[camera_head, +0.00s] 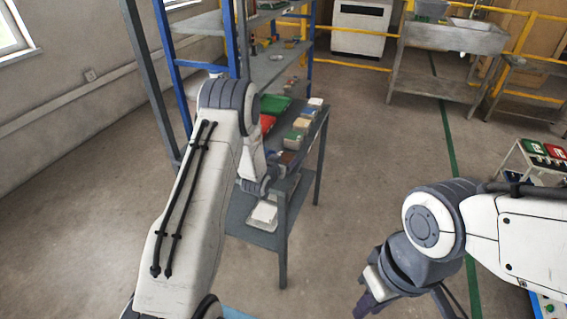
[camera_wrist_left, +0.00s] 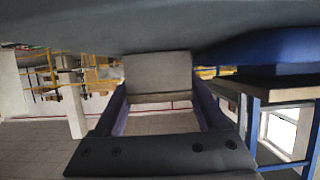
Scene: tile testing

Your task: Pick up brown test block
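In the left wrist view, which looks upside down, a grey-brown block (camera_wrist_left: 158,73) lies between the two bluish fingers of my left gripper (camera_wrist_left: 160,92). The fingers reach along its sides; I cannot tell whether they press on it. A dark grey surface (camera_wrist_left: 100,32) adjoins the block. In the head view my left gripper (camera_head: 264,186) is by the near side of a metal rack, partly behind my arm. A small brown block (camera_head: 288,157) shows just above it in a row on the rack. My right gripper (camera_head: 368,296) hangs over the floor, its fingers unclear.
A white cart (camera_head: 522,162) stands at right. Floor between is clear.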

